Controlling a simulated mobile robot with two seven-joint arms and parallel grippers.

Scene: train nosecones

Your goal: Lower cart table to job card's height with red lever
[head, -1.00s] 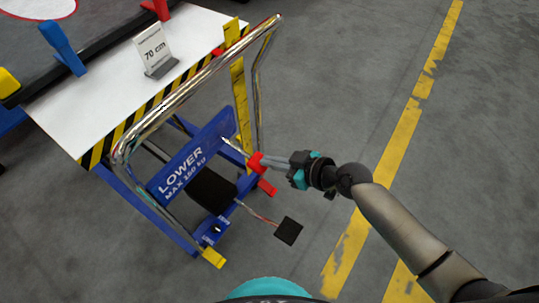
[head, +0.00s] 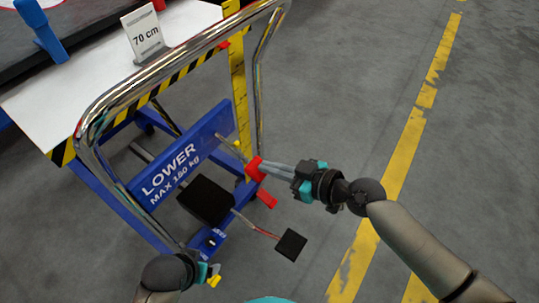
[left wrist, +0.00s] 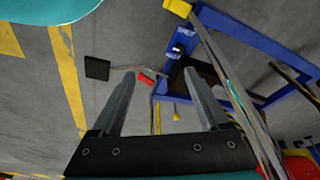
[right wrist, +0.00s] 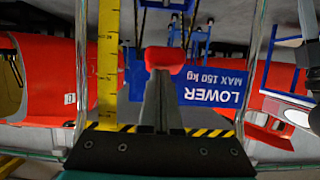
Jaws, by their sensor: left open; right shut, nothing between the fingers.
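The cart table (head: 40,105) has a white top, a striped edge and a chrome push handle (head: 190,47). The job card (head: 145,38) reading "70 cm" stands on it. The red lever (head: 254,169) sticks out right of the blue "LOWER MAX 150 kg" panel (head: 170,165); its red end also shows in the right wrist view (right wrist: 164,58). My right gripper (head: 267,170) is shut with its tips at that red end, nothing between the fingers. My left gripper (head: 211,274) is open and empty, low by the cart's near corner; its fingers show in the left wrist view (left wrist: 160,85).
A yellow height scale (head: 238,90) stands upright beside the handle. A second red piece (head: 266,199) is below the lever. A black pad (head: 291,244) sticks out near the floor. Open grey floor with a yellow line (head: 415,125) lies to the right.

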